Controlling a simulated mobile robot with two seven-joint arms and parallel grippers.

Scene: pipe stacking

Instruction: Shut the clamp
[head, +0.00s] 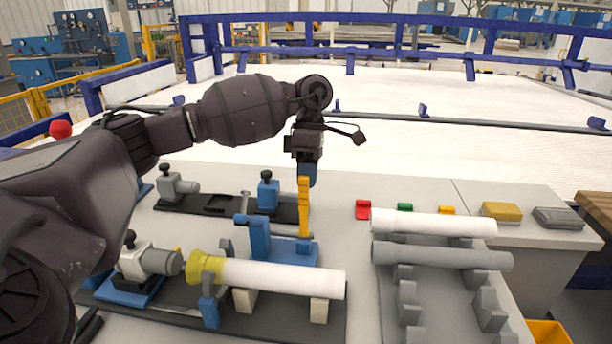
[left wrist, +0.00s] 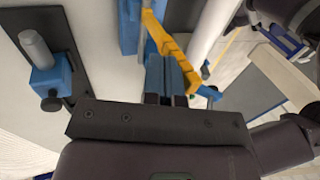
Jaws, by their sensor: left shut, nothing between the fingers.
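The clamp is a blue fixture (head: 262,240) on the worktable, with a yellow lever (head: 304,207) standing upright at its right side. In the left wrist view the yellow lever (left wrist: 172,48) runs slantwise just beyond my fingertips. My left gripper (head: 307,182) points down at the top of the lever. Its blue fingers are shut together with nothing between them, and they also show in the left wrist view (left wrist: 165,68). They are at or very close to the lever; I cannot tell whether they touch. My right gripper is not in view.
A white pipe (head: 290,279) with a yellow-green collar (head: 206,267) lies on supports in front of the clamp. A white pipe (head: 430,223) and a grey pipe (head: 440,256) lie on a rack at right. A grey-and-blue fixture (head: 178,187) stands behind left.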

